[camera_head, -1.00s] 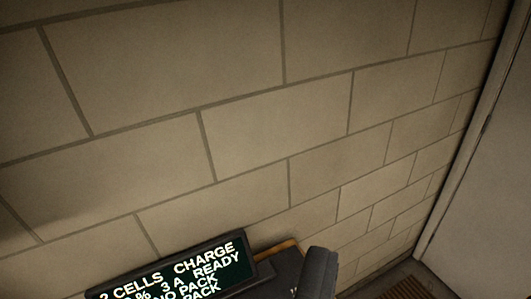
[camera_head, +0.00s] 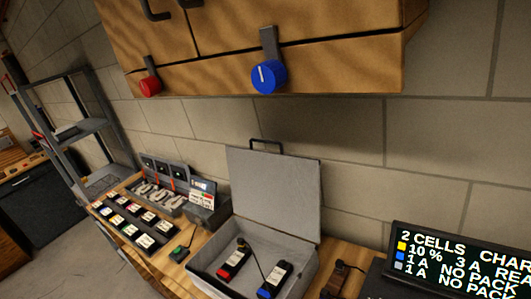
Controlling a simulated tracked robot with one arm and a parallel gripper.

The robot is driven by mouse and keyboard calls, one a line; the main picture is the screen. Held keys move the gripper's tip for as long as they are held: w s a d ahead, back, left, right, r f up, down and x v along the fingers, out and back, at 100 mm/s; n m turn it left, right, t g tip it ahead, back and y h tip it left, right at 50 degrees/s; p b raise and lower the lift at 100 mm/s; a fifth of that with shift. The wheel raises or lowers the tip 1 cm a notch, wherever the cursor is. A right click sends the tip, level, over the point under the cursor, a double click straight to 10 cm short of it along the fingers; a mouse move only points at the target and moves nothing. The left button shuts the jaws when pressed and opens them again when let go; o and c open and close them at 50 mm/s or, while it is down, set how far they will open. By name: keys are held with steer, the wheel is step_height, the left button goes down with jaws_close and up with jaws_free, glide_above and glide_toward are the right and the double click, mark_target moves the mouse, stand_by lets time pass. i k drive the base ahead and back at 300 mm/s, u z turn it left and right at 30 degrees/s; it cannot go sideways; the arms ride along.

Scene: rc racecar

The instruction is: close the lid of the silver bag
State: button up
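The silver bag (camera_head: 211,277) is a grey box-shaped case on the wooden bench, low in the middle of the picture. Its lid (camera_head: 275,192) stands up and open, leaning back toward the block wall, with a dark handle (camera_head: 266,145) at its top edge. Inside the case lie a black battery with a red end (camera_head: 233,260) and a black battery with a blue end (camera_head: 273,280). My gripper is not in view.
A display (camera_head: 463,262) stands right of the case. A wooden cabinet (camera_head: 340,50) with a red knob (camera_head: 150,86) and a blue knob (camera_head: 268,77) hangs above. Left of the case are a tray of labelled items (camera_head: 137,226) and a grey rack (camera_head: 80,125).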

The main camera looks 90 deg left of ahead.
mark_target(281, 191)
steer(key=u, duration=3.35)
steer(key=k, duration=1)
steer(key=z, duration=0.95)
steer(key=i, duration=1)
